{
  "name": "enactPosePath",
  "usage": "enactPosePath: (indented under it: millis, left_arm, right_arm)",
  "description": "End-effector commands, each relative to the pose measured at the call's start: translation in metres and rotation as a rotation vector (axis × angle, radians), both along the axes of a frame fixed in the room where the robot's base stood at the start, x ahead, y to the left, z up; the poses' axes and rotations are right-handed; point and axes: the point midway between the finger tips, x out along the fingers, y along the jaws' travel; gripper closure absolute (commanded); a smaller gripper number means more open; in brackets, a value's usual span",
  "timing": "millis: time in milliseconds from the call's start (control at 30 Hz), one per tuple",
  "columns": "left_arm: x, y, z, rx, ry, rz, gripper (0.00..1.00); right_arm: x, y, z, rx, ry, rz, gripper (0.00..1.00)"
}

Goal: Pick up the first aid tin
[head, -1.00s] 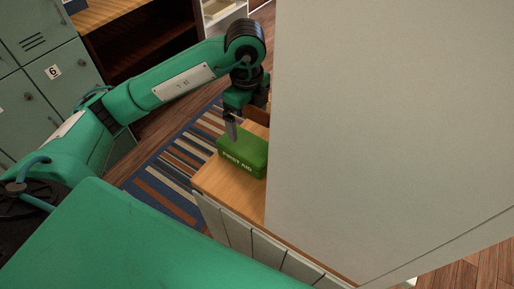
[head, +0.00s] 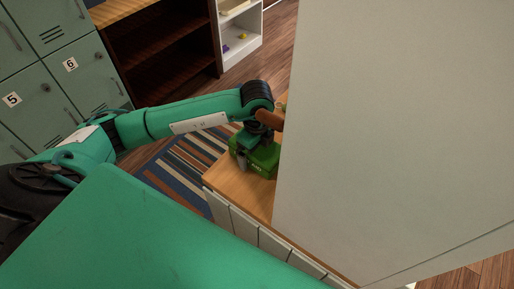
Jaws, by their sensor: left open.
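The green first aid tin (head: 262,168) sits on the wooden top (head: 229,184) of a low cabinet, close to the pale panel. Its right side is cut off by the panel's edge and its upper part is covered by my gripper. My left gripper (head: 246,158) points down over the tin, with one grey finger showing at the tin's left side. The other finger is hidden, so I cannot tell whether the gripper touches the tin. My right gripper is not in view.
A large pale panel (head: 400,120) fills the right side and hides the rest of the cabinet top. A brown object (head: 270,119) stands behind my gripper. Green lockers (head: 60,70), a dark shelf (head: 165,60) and a white shelf (head: 242,38) stand beyond the striped rug (head: 180,165).

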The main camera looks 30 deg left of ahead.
Motion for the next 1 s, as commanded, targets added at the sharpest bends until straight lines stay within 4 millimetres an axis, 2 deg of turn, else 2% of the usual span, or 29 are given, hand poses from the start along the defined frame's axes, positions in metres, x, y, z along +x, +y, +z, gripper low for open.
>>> enactPosePath:
  millis: [200,267,500,833,1000]
  left_arm:
    - [0.0,0.0,-0.002,0.0,0.0,0.0,0.0]
    - [0.0,0.0,-0.002,0.0,0.0,0.0,0.1]
    - [0.0,0.0,-0.001,0.0,0.0,0.0,0.57]
    - [0.001,0.0,0.002,-0.002,-0.003,-0.001,0.58]
    - [0.001,0.0,0.014,-0.002,-0.005,-0.001,0.58]
  right_arm:
    - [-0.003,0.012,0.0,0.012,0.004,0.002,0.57]
    - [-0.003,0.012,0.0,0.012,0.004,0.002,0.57]
    - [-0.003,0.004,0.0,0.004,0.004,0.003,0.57]
    - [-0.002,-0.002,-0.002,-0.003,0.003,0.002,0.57]
    - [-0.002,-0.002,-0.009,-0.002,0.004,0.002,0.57]
